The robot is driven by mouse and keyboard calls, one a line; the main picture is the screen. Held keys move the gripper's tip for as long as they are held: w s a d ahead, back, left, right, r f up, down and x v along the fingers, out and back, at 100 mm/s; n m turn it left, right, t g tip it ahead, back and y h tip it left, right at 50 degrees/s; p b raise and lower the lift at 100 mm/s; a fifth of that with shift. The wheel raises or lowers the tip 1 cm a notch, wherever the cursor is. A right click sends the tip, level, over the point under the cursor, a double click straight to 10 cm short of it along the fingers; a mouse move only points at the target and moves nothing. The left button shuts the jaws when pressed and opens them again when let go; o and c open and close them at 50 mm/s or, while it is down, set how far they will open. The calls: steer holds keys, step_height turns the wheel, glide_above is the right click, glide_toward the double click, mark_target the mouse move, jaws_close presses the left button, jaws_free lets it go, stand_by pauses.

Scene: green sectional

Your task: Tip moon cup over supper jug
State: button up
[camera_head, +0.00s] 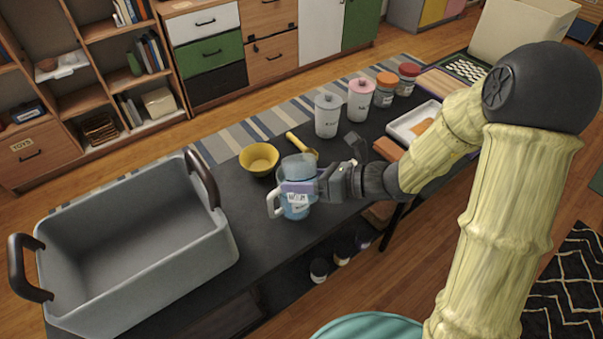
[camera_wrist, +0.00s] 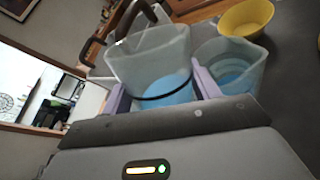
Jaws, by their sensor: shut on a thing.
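A clear, blue-tinted cup (camera_head: 296,208) with a white handle and a small label is between the purple fingers of my gripper (camera_head: 300,187), which is shut on it. I take it to be the moon cup; the label is too small to read. In the wrist view the held cup (camera_wrist: 150,58) contains blue liquid and looks about upright. A second clear vessel (camera_wrist: 241,62), likely the supper jug, stands close beside it on the right there, also with blue liquid. In the head view the two overlap, so the jug is mostly hidden. Whether they touch is unclear.
A yellow bowl (camera_head: 259,161) sits just behind the vessels, near a yellow-handled tool (camera_head: 299,144). A large grey bin (camera_head: 130,297) fills the left of the dark table. Lidded canisters (camera_head: 327,116) and a white tray (camera_head: 411,124) stand to the right. Bare tabletop lies between bin and cup.

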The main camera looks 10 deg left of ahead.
mark_target(301, 166)
steer(key=shift+s+f, duration=0.1)
steer(key=shift+f, duration=0.45)
steer(key=shift+r+p, duration=0.25)
steer(key=shift+p, duration=0.2)
steer(key=shift+m+g+h+p, duration=0.3)
steer(key=shift+m+p, duration=0.1)
steer(key=shift+p, duration=0.05)
steer(key=shift+s+d+m+g+h+p, duration=0.15)
steer(key=shift+m+g+h+p, duration=0.4)
steer(key=shift+p, duration=1.55)
steer(key=shift+r+m+g+h+p, duration=0.6)
steer(key=shift+r+m+p, duration=0.2)
steer(key=shift+p, duration=2.7)
steer(key=shift+r+m+g+h+p, duration=0.6)
steer(key=shift+m+g+p, duration=0.2)
steer(key=shift+p, duration=2.25)
steer(key=shift+w+a+r+m+g+h+p, duration=0.25)
steer(key=shift+r+m+g+h+p, duration=0.35)
steer(key=shift+p, duration=3.1)
steer(key=shift+w+r+m+g+p, duration=0.3)
steer(key=shift+m+g+p, duration=0.15)
steer(key=shift+p, duration=0.95)
